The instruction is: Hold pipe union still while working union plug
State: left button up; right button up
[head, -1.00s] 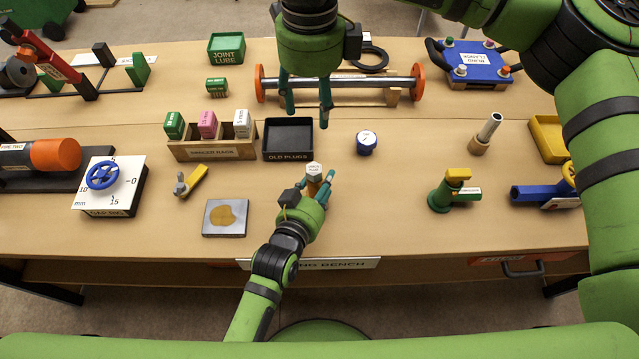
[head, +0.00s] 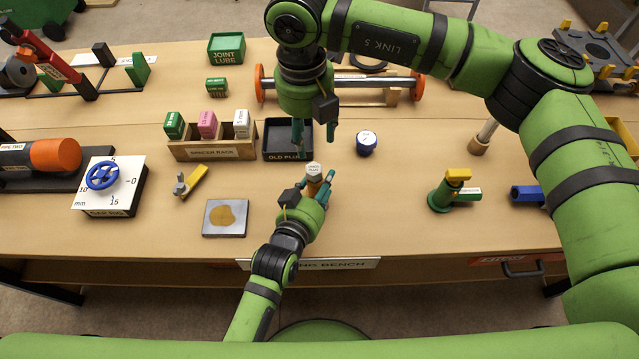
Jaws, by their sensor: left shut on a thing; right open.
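The union plug (head: 314,169) is a pale grey cap with a small label, on top of the pipe union. The pipe union (head: 314,186) is a small brownish piece, mostly hidden by my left gripper. My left gripper (head: 321,190) is shut on the pipe union at the front middle of the bench. My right gripper (head: 314,138) is open and points down, above and behind the plug, in front of the black old plugs tray. Its fingers are apart from the plug and hold nothing.
The old plugs tray (head: 269,153) stands just behind the plug, partly covered by my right gripper. A wooden rack (head: 188,150) with several blocks is left of it. A round gauge (head: 366,143) stands to the right. A grey plate (head: 225,230) lies front left.

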aim_at(314, 169)
jog(key=shift+f+m, duration=0.8)
jog(key=shift+m, duration=0.2)
jog(key=shift+d+f, duration=0.2)
jog(key=shift+f, duration=4.1)
grip_shut()
jog(key=n, duration=0.7)
grip_release()
